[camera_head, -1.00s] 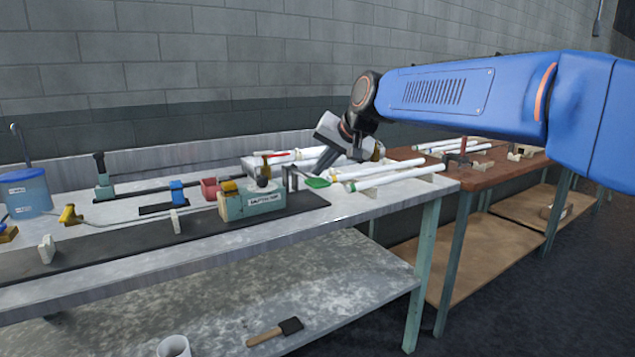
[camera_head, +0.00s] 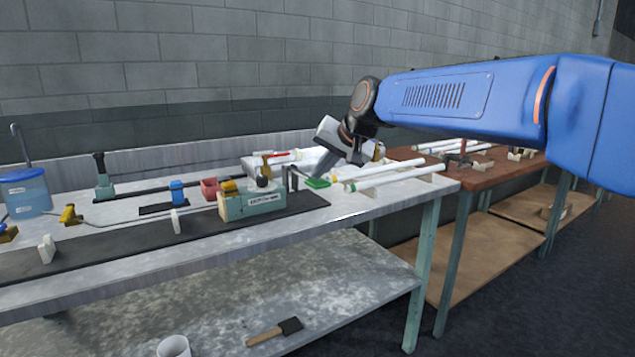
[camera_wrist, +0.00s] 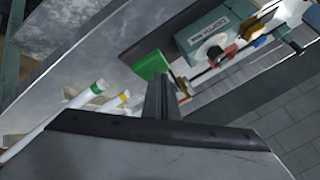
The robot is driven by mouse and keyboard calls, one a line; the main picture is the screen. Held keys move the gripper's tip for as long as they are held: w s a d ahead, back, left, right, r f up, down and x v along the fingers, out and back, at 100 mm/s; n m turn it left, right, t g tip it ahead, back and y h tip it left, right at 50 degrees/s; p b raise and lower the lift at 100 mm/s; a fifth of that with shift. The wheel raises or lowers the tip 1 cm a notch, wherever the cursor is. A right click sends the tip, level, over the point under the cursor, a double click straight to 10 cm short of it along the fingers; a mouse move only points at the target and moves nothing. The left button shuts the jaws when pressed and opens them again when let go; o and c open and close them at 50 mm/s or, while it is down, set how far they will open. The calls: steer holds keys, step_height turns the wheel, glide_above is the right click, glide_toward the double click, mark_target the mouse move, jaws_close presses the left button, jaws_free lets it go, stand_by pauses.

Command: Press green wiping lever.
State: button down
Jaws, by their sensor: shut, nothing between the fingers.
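The green lever (camera_head: 317,183) has a flat green pad and sits at the right end of the teal labelled fixture (camera_head: 250,205), near the front edge of the metal bench. In the wrist view the green pad (camera_wrist: 151,65) shows just beyond and to the left of my fingertips. My gripper (camera_head: 315,175) is shut and empty, pointing down with its tips right at the pad. It also shows in the wrist view (camera_wrist: 157,82). The tips look to be touching the pad or very close; the exact contact is hidden.
White tubes with coloured bands (camera_head: 390,177) lie right of the lever, close to my gripper. A red-tipped tool (camera_head: 277,154) stands behind the fixture. A blue container (camera_head: 27,192) is at far left. A brown table (camera_head: 478,175) adjoins at right.

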mark_target(322, 183)
steer(key=shift+f, duration=2.05)
stand_by(2.4)
stand_by(0.4)
steer(key=shift+r, duration=2.7)
steer(key=shift+r, duration=0.1)
steer(key=shift+r, duration=2.4)
